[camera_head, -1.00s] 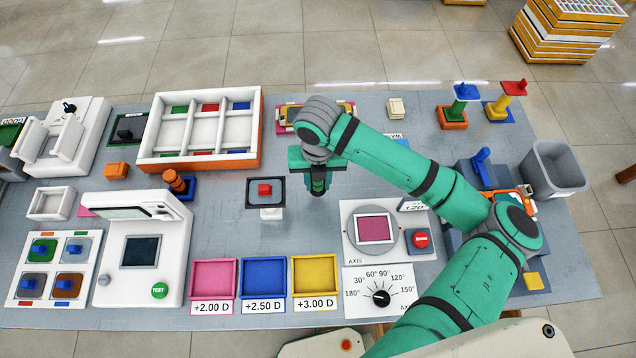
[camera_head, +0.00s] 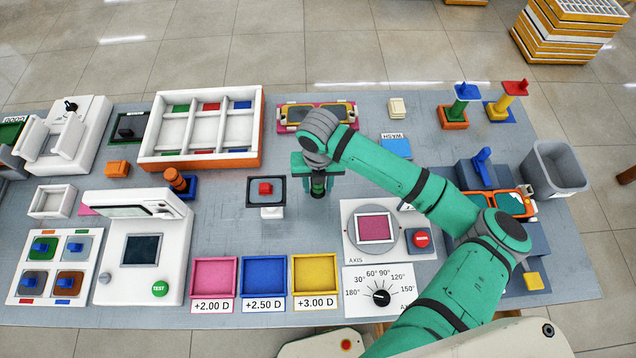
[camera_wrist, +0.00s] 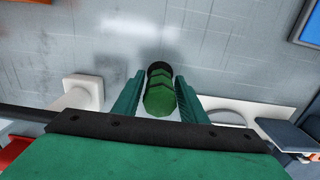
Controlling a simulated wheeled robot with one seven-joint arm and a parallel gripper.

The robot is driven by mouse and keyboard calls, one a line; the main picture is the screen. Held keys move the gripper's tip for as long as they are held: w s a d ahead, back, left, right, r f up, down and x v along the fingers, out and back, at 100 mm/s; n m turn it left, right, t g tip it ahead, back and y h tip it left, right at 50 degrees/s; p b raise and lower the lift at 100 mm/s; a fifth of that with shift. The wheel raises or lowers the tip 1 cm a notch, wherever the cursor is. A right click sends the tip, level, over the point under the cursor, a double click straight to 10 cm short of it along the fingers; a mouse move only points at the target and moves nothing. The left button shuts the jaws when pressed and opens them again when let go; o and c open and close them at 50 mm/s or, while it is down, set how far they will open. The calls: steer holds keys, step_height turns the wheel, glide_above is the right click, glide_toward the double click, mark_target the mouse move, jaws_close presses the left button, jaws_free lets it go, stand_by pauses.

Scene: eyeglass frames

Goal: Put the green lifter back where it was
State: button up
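The green lifter (camera_head: 318,187) is a small ribbed green cylinder with a black lower end. It is upright below my gripper (camera_head: 318,180), over the middle of the table. In the wrist view the lifter (camera_wrist: 160,95) is centred between the two green fingers of my gripper (camera_wrist: 160,82), which are close on both sides of it; the gripper looks shut on it. The black end points down. I cannot tell whether it touches the table. An orange lifter (camera_head: 175,180) stands on a blue base at the left. An orange block (camera_head: 117,169) lies farther left.
The white compartment box (camera_head: 256,160) is behind left. The pink lens platform (camera_head: 374,229) is front right. Bare table lies around the lifter.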

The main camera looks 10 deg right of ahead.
steer(key=shift+o, duration=0.2)
step_height(320, 180, up, 12)
steer(key=shift+r, duration=0.15)
stand_by(0.5)
stand_by(0.5)
